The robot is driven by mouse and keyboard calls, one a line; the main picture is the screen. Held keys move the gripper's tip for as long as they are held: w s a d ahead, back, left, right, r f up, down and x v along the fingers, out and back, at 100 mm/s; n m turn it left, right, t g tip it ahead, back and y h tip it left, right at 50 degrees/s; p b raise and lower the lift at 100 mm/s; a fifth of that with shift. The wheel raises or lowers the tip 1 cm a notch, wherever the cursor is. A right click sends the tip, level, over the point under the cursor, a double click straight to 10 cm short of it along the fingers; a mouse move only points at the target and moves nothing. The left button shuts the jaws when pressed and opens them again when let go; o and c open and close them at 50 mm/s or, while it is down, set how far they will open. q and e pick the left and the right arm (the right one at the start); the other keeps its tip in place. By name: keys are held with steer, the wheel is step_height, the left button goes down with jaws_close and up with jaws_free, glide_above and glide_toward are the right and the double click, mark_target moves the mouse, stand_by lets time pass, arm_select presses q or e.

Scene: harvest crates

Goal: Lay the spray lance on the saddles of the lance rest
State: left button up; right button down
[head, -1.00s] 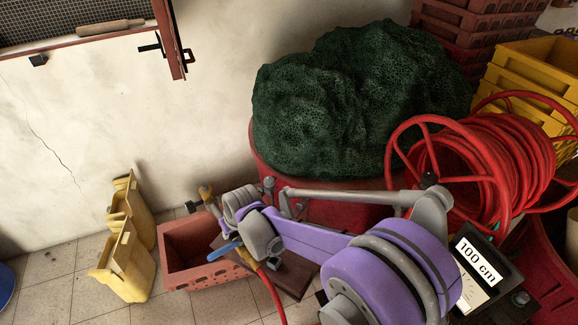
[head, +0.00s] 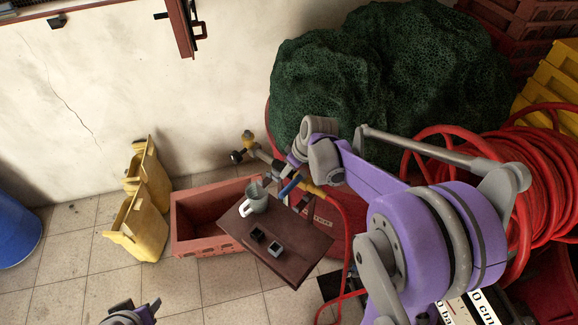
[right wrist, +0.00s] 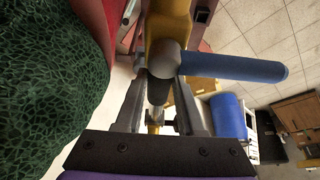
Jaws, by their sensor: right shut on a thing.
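The spray lance has a yellow grip (head: 318,192), a blue lever (head: 290,186) and a brass-coloured nozzle (head: 248,138), with a red hose trailing from its grip end. My right gripper (head: 297,165) is shut on the lance and holds it above the brown board. In the right wrist view the fingers (right wrist: 158,108) close around a dark part of the lance, with the blue handle (right wrist: 235,67) to the right. I cannot make out the lance rest's saddles for certain. Part of my left gripper (head: 138,312) shows at the bottom edge; its jaws are unclear.
A green net heap (head: 390,75) and red hose reel (head: 540,170) crowd the right. Floor at lower left is clear.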

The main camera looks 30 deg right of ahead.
mark_target(303, 178)
steer(key=shift+s+a+f, duration=0.1)
steer(key=shift+s+f, duration=0.05)
steer(key=shift+f, duration=0.3)
arm_select(q)
step_height(303, 178, down, 9)
steer(key=s+b, duration=0.2)
steer(key=b, duration=0.4)
steer(key=shift+s+r+g+b, duration=0.15)
steer(key=shift+s+g+b, duration=0.15)
steer(key=shift+s+b, duration=0.1)
arm_select(e)
step_height(303, 178, down, 10)
steer(key=shift+f, duration=0.15)
arm_select(q)
steer(key=shift+f, duration=0.3)
arm_select(e)
steer(key=shift+f, duration=0.35)
steer(key=shift+c, duration=2.2)
jaws_free()
arm_select(q)
steer(key=shift+r+p, duration=0.35)
steer(key=shift+r, duration=0.3)
arm_select(e)
steer(key=v, duration=1)
steer(key=shift+s+r, duration=0.1)
steer(key=shift+r, duration=0.3)
